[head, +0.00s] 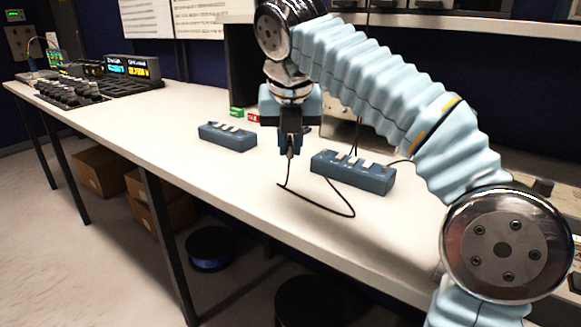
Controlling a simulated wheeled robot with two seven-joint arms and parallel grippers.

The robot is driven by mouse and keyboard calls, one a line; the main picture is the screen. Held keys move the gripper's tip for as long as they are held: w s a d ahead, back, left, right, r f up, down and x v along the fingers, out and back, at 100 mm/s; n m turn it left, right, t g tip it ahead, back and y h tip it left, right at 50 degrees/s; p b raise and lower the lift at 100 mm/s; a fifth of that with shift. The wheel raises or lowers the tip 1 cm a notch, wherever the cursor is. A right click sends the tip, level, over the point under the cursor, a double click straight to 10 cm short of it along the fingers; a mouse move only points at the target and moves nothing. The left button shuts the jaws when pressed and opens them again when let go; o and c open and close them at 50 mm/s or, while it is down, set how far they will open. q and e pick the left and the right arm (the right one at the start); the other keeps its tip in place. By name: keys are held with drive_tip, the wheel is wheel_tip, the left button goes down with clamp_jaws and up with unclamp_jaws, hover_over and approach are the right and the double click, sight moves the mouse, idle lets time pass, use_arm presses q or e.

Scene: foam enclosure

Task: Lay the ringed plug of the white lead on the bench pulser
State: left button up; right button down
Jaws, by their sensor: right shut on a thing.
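My right gripper (290,150) points down over the bench, between two blue-grey boxes with pale tabs on top. It is shut on the small plug end of a lead, mostly hidden by the fingers; no ring can be made out. The lead (322,207) looks dark, not white. It hangs from the fingertips and loops over the bench to the right box (352,172). The left box (228,137) stands a little apart from the gripper. I cannot tell which unit is the bench pulser. My left gripper is not in view.
The white bench (190,125) has clear room left of and in front of the boxes. Small green (236,112) and red (253,118) blocks lie behind them. Units with lit displays (135,68) and a dark knobbed panel (68,93) stand at the far left.

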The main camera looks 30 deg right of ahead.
drive_tip(key=shift+w+d+f, duration=0.3)
drive_tip(key=shift+w+f, duration=0.2)
drive_tip(key=shift+f, duration=0.2)
drive_tip(key=b, duration=0.2)
hover_over(290, 182)
drive_tip(key=s, duration=0.1)
drive_tip(key=f, duration=0.4)
drive_tip(key=shift+s+a, duration=0.1)
drive_tip(key=shift+a, duration=0.2)
drive_tip(key=shift+f, duration=0.4)
drive_tip(key=shift+f, duration=0.6)
drive_tip(key=c, duration=1.1)
unclamp_jaws()
drive_tip(key=shift+r, duration=0.1)
